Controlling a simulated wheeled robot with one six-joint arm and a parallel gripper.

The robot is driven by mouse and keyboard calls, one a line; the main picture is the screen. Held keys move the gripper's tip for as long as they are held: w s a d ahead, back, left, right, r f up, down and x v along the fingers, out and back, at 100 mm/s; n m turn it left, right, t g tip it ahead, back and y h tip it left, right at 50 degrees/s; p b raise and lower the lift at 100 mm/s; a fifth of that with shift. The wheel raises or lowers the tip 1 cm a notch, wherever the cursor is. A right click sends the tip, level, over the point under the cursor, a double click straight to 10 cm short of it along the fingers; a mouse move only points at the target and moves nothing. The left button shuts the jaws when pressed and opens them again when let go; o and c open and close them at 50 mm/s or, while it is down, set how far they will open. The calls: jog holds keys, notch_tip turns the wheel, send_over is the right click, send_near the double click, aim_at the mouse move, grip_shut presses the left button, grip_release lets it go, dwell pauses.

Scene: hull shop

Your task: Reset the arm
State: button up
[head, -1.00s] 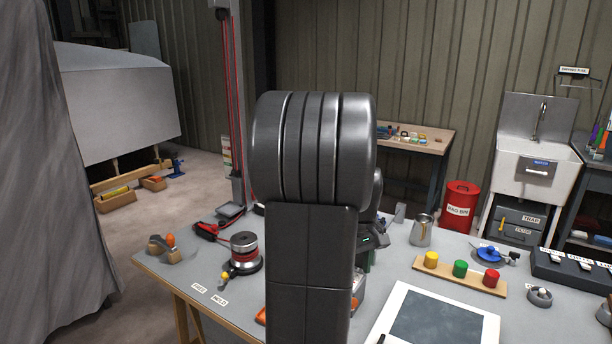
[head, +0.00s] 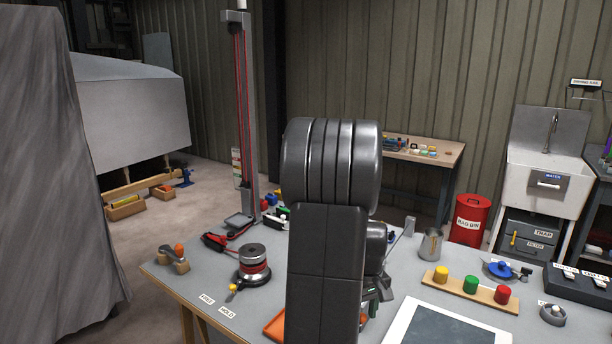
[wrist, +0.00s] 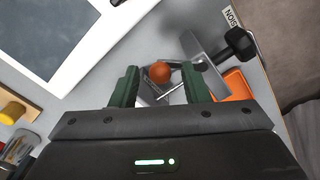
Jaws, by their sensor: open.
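My arm stands upright in the middle of the head view, and its dark links hide part of the bench. My gripper (wrist: 160,88) shows in the wrist view with its two green fingers apart and nothing held between them. An orange ball (wrist: 160,72) on a grey metal piece shows between and beyond the fingertips; I cannot tell how far below it is.
The grey bench holds a black-and-red round device (head: 254,265), a wooden block with coloured pegs (head: 455,284) and a white-framed dark panel (head: 398,335). An orange tray (head: 274,326) lies beside my arm. A tall post (head: 240,110) stands at the bench's back left.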

notch_tip(320, 180, up, 14)
notch_tip(320, 180, down, 14)
jog(key=shift+f, duration=0.1)
jog(key=s+a+m, duration=0.1)
jog(key=s+m, duration=0.4)
jog(key=m, duration=0.6)
notch_tip(320, 180, up, 13)
jog(key=shift+w, duration=0.25)
dwell(0.4)
jog(key=shift+s+a+f, duration=0.1)
jog(key=shift+f, duration=0.05)
